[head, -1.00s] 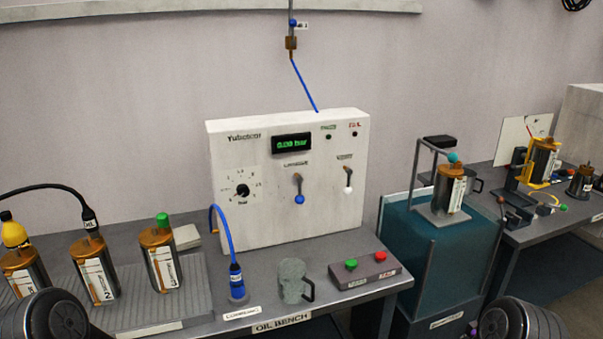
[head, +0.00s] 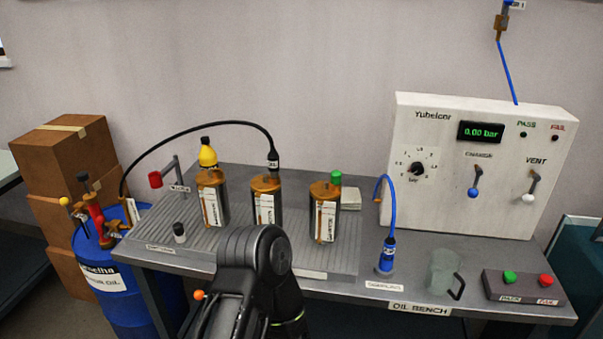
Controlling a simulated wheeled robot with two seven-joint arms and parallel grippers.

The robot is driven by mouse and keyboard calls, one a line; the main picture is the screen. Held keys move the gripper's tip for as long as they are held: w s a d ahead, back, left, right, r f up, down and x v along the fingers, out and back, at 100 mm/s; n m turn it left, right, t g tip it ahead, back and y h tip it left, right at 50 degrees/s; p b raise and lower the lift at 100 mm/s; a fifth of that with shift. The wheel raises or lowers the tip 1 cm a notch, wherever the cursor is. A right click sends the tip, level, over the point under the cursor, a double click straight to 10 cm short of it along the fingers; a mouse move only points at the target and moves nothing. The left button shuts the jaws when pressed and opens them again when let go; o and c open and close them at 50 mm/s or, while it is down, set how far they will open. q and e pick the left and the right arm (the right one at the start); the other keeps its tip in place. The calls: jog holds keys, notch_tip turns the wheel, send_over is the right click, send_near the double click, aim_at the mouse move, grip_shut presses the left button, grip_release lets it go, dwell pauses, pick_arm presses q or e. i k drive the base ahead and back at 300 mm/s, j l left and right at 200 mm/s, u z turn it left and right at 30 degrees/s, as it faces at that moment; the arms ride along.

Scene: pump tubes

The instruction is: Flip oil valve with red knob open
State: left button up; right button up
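A red knob (head: 155,180) sits on a grey lever and post at the back left of the oil bench (head: 350,258), left of the canisters. A small label (head: 180,189) is beside it, too small to read. One of my dark arms rises at the bottom middle, in front of the bench, but no fingertips show. Neither gripper can be seen, and nothing touches the red knob.
A blue oil drum (head: 112,290) with red and yellow fittings stands left of the bench. Several canisters, one with a yellow cap (head: 208,153), stand on a ribbed tray (head: 345,255). A black hose (head: 205,128) arches behind. An orange ball (head: 199,295) is near my arm.

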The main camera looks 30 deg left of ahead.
aim_at(100, 220)
jog(key=u, duration=2.25)
jog(key=i+j+u, duration=0.15)
jog(key=i+u, duration=0.25)
jog(key=i, duration=0.6)
jog(key=i+l+u, duration=0.1)
jog(key=i+u, duration=0.35)
jog(key=i, duration=0.55)
